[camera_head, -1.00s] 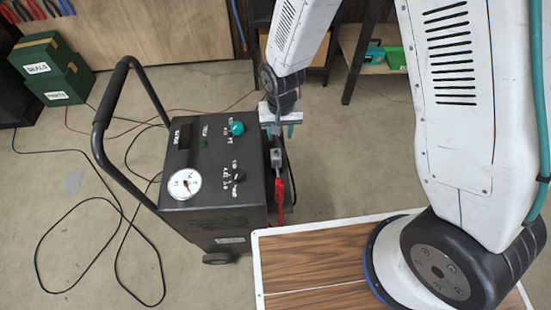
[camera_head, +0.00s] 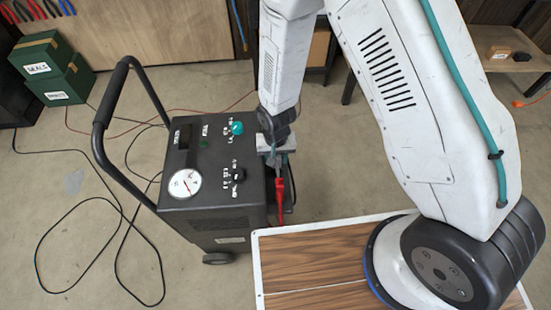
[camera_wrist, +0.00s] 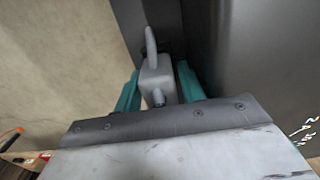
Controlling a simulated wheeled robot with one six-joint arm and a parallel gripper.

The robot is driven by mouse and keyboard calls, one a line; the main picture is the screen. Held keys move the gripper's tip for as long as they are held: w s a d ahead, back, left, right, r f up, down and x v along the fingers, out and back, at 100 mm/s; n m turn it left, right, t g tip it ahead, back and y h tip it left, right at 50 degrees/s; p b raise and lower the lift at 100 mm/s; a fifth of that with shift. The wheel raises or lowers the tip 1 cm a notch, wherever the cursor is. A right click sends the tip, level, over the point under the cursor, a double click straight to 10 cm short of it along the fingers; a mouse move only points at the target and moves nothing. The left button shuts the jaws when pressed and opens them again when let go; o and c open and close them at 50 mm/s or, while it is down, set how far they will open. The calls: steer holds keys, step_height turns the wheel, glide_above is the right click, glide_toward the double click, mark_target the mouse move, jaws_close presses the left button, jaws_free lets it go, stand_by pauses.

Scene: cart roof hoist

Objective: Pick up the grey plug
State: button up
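The grey plug (camera_wrist: 156,82) shows in the wrist view as a pale block with a thin upright tab. It is between the two teal fingers of my gripper (camera_wrist: 158,90), which is pointed down at it. A narrow gap seems to show on each side of the plug, so the fingers look open around it. In the head view my gripper (camera_head: 279,158) is low at the right side of the black cart (camera_head: 205,216). The plug is mostly hidden there behind my gripper. A red part (camera_head: 281,196) hangs just below.
The cart has a gauge (camera_head: 185,183), knobs and a tall handle (camera_head: 103,120). A white-edged wooden panel (camera_head: 310,255) lies close in front. Black cable (camera_head: 70,210) loops over the floor at left. Green boxes (camera_head: 50,70) stand at the back left.

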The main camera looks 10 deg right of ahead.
jaws_close()
steer(key=shift+r, duration=0.1)
